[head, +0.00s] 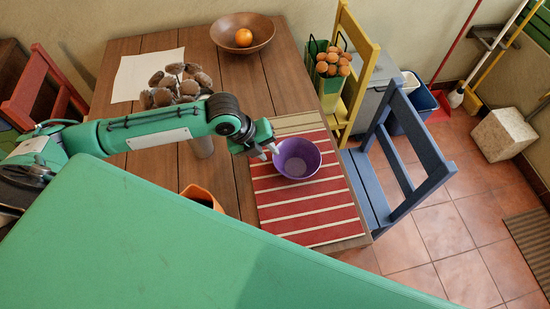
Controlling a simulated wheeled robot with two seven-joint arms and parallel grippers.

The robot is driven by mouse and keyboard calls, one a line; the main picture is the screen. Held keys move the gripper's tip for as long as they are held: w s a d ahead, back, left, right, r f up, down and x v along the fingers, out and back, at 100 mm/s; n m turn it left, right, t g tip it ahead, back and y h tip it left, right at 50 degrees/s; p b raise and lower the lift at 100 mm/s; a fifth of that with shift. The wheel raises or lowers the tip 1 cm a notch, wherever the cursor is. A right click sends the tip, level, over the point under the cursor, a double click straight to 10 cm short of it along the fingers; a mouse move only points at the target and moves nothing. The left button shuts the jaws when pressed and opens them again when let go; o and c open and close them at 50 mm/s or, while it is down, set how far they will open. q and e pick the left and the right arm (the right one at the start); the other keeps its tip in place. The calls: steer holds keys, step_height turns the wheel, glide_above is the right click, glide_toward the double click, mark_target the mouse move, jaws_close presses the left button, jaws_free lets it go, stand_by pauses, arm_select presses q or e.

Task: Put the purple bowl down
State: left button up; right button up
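The purple bowl (297,160) is upright over the red and cream striped mat (305,215) on the wooden table (235,185). It appears to rest on the mat. My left gripper (268,153) is at the bowl's left rim, with its two pale fingertips apart. Both tips show on the outer left side of the bowl, and none is seen inside it. Whether a tip touches the rim is too small to tell. My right gripper is not in view.
A brown bowl with an orange (243,37) stands at the back. A vase of brown flower heads (180,85) is behind my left arm. An orange-rimmed container (202,197) is in front. Blue (405,160) and yellow (356,70) chairs stand right. My green body part covers the foreground.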

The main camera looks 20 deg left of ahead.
arm_select(q)
steer(key=shift+v, duration=2.05)
steer(key=shift+s+d+f, duration=0.1)
